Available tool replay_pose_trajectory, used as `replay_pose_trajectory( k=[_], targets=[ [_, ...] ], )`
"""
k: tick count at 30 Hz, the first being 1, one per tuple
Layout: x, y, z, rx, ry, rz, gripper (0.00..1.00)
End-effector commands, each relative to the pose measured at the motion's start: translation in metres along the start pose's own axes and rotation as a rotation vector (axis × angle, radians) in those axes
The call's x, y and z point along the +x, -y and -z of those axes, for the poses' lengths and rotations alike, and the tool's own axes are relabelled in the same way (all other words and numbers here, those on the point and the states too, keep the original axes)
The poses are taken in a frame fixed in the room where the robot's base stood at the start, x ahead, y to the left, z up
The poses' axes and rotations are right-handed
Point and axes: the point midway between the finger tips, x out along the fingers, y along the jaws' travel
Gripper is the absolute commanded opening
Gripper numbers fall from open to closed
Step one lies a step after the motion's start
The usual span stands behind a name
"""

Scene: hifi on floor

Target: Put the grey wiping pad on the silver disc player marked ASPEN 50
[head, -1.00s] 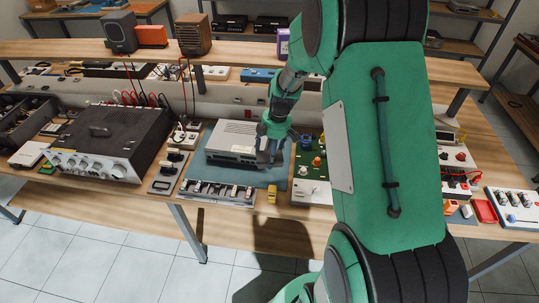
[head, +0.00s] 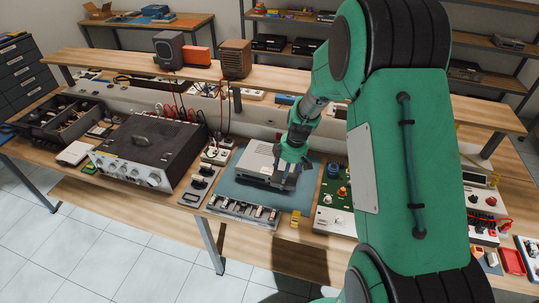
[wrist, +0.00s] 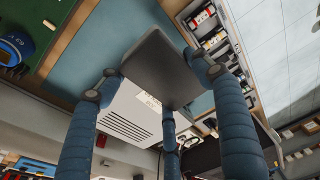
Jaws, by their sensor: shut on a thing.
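The silver disc player (head: 256,159) lies on a blue mat on the bench in the head view. In the wrist view its vented casing (wrist: 126,116) shows with a small label, too small to read surely. My gripper (head: 284,181) is low at the player's right front corner. In the wrist view its three blue-grey fingers (wrist: 160,85) are shut on the grey wiping pad (wrist: 160,62), a dark flat square. The pad overlaps the player and the mat in that view; I cannot tell whether it touches either. In the head view the pad cannot be made out.
A dark-topped amplifier (head: 150,147) with red leads stands left of the player. A green circuit board (head: 335,200) lies to the right. A tray of small parts (head: 243,210) lies in front. The blue mat (head: 232,187) has some bare room around the player.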

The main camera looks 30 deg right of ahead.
Motion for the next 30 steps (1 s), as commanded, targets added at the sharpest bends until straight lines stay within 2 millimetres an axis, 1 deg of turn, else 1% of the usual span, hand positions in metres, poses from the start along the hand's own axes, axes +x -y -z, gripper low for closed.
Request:
replay_pose_trajectory(
  k=[1, 5, 20, 26, 30],
  targets=[
    [-0.004, 0.001, 0.004, 0.010, 0.000, -0.001, 0.40],
    [-0.004, 0.003, 0.009, 0.031, 0.000, -0.003, 0.40],
    [-0.002, 0.000, 0.010, 0.037, 0.000, -0.005, 0.40],
    [0.002, -0.016, 0.017, 0.036, 0.000, -0.005, 0.40],
    [0.005, -0.035, 0.026, 0.036, 0.000, -0.005, 0.40]
  ],
)
